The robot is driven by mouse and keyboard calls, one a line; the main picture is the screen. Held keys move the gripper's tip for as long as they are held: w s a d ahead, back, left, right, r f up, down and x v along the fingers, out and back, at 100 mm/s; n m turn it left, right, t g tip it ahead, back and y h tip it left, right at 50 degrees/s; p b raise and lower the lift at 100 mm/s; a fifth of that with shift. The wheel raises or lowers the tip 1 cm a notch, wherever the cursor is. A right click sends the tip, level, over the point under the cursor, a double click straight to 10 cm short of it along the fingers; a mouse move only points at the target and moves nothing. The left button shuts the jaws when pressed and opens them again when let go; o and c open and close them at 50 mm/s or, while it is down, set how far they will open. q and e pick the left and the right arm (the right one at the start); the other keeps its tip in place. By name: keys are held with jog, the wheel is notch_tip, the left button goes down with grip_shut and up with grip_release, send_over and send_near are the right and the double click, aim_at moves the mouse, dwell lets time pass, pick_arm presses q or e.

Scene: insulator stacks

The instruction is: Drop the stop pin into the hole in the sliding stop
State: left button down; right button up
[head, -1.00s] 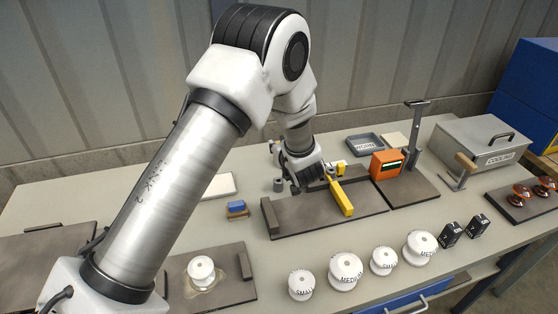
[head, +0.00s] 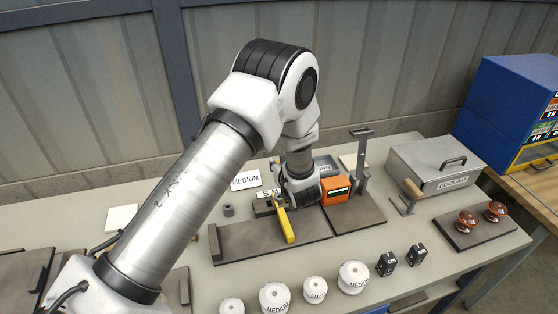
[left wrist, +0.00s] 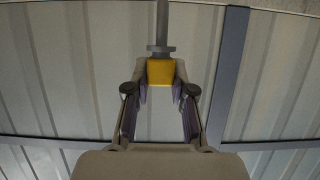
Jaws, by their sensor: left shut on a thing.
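My left gripper (head: 284,199) is low over the back of a dark fixture plate (head: 240,243), near a yellow bar (head: 287,225) that lies across the plate. In the left wrist view the fingers (left wrist: 160,83) are shut on a yellow block (left wrist: 160,72) with a grey flange and a straight grey shaft (left wrist: 162,25), which looks like the stop pin. In the head view the gripper and arm hide the pin. I cannot tell which part is the sliding stop or see its hole. My right gripper is not in view.
An orange box with a display (head: 337,190) stands close to the gripper's right. A tall grey post (head: 361,160) rises behind it. White insulators (head: 315,289) line the front. A grey cooling box (head: 436,167) stands at the right. A small grey cylinder (head: 228,210) stands at the left.

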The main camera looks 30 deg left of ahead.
pick_arm(q)
jog(key=shift+w+d+f, duration=0.15)
jog(key=shift+w+d, duration=0.05)
jog(key=shift+d, duration=0.05)
jog(key=shift+f, duration=0.2)
jog(key=shift+s+a+f+b, duration=0.1)
jog(key=shift+f+b, duration=0.25)
jog(key=shift+b, duration=0.2)
notch_tip(320, 180, down, 4)
jog(key=b, duration=0.2)
jog(key=shift+a+r+b, duration=0.1)
jog(key=shift+r+b, duration=0.05)
jog(key=shift+b, duration=0.2)
jog(key=shift+f, duration=0.4)
jog(key=shift+s+r, duration=0.1)
jog(key=shift+f+b, duration=1.6)
jog(key=shift+f, duration=0.45)
